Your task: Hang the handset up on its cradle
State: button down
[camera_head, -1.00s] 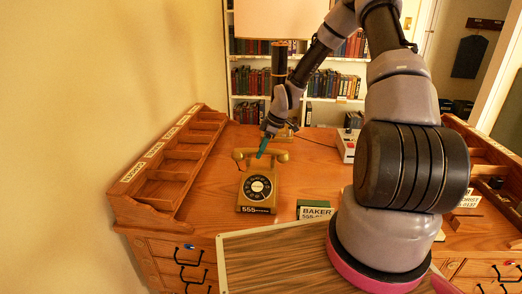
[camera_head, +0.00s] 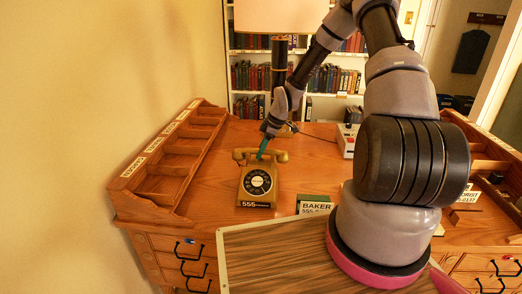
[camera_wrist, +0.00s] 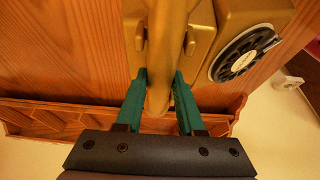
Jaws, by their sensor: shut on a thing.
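The gold-brown handset (camera_head: 275,156) lies across the top of the matching desk telephone (camera_head: 257,186), which has a black dial and a "555" label. In the wrist view the teal fingers of my gripper (camera_wrist: 160,75) stand on either side of the handset (camera_wrist: 172,50). The cradle prongs (camera_wrist: 191,43) show on both sides of the handset there, so it lines up between them. I cannot tell whether it rests on the cradle or hangs just above it.
A wooden pigeonhole rack (camera_head: 165,165) stands left of the telephone. A green "BAKER" card (camera_head: 315,205) is at the front right, and a pale device (camera_head: 347,140) with a cord is further back. A lamp (camera_head: 279,60) rises behind. The desk right of the telephone is mostly clear.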

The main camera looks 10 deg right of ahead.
jog(key=shift+c, duration=2.2)
grip_release()
jog(key=v, duration=1)
jog(key=shift+d+r, duration=0.15)
jog(key=shift+r, duration=0.25)
jog(key=shift+r, duration=0.1)
jog(key=s+d+r+m+t+h, duration=0.1)
jog(key=s+r+m, duration=0.45)
jog(key=r, duration=0.35)
jog(key=s+d+r+m+t+h, duration=0.15)
jog(key=s+r+m, duration=0.25)
jog(key=s+r, duration=0.4)
jog(key=s+r+m+t+h, duration=0.15)
jog(key=s+r+m, duration=0.35)
jog(key=r, duration=0.6)
jog(key=s+r+m+t+y, duration=0.1)
jog(key=s+r+m, duration=0.3)
jog(key=s, duration=0.6)
jog(key=shift+s+a+t+y, duration=0.15)
jog(key=shift+a+t+y, duration=0.15)
jog(key=shift+a+t, duration=0.1)
